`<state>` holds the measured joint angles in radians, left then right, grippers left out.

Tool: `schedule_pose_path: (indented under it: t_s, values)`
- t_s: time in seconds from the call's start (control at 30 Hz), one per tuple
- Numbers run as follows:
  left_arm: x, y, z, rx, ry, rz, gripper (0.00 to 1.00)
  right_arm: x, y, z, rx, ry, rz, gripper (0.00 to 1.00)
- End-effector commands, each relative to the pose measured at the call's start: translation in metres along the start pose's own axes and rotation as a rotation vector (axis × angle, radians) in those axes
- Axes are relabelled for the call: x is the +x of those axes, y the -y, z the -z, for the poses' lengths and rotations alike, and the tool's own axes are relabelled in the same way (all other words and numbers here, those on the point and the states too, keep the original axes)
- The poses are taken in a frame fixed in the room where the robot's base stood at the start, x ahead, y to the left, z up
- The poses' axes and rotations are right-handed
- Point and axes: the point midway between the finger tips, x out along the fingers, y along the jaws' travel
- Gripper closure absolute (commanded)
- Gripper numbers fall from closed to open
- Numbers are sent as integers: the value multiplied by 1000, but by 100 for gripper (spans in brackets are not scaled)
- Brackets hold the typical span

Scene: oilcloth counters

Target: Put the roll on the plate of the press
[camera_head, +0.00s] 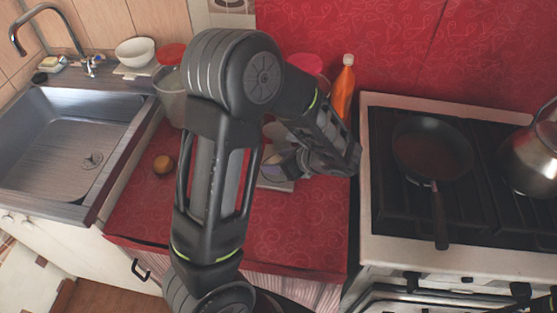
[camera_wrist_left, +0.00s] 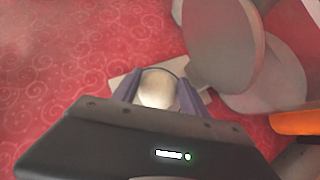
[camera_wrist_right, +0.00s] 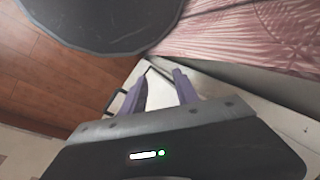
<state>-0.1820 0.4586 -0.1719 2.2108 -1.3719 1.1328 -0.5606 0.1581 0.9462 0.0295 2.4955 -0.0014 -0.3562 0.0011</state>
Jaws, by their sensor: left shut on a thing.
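My left gripper (camera_head: 275,168) is over the middle of the red counter, its fingers pointing down. In the left wrist view its purple fingers (camera_wrist_left: 159,92) are shut on a pale round roll (camera_wrist_left: 157,90). The press shows there as a light flat base (camera_wrist_left: 120,84) beneath the fingers and a grey raised disc (camera_wrist_left: 222,42) beside them. In the head view the base (camera_head: 278,186) shows partly, and my arm hides most of the press. I cannot tell whether the roll touches the plate. My right gripper (camera_wrist_right: 160,90) is open and empty, low in front of the cabinets.
A small brown round thing (camera_head: 163,164) lies on the counter (camera_head: 140,205) left of my arm. An orange bottle (camera_head: 344,88) and red-lidded jars (camera_head: 170,55) stand at the back. A stove with a pan (camera_head: 430,150) is right, a sink (camera_head: 60,140) left. The front right of the counter is clear.

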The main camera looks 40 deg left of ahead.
Motion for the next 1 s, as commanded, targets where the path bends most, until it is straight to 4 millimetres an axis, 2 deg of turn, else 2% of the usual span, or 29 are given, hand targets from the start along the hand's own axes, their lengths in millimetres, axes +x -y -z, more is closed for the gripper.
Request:
schedule_pose_path:
  t_s: [0.03, 0.07, 0.3, 0.57, 0.73, 0.87, 1.0]
  values:
    - [2, 0, 3, 0, 0, 0, 94, 3, -1, 0, 0, 0, 0, 64]
    - [2, 0, 2, 0, 0, 0, 48, 3, -1, 0, 1, 0, 0, 64]
    - [1, 0, 2, 0, 0, 0, 28, 2, -1, 0, 1, 0, 0, 64]
    - [1, 0, 1, 0, 0, 0, 27, 1, -1, 0, 1, 0, 0, 64]
    - [-6, 1, -1, 0, 0, 2, 27, -1, 0, 0, 1, 0, 0, 64]
    - [-23, 1, -1, 0, 0, 4, 27, -1, 0, 0, 1, 0, 0, 64]
    - [-51, 2, 0, 0, -1, 6, 27, -1, 0, 0, 1, 0, 0, 64]
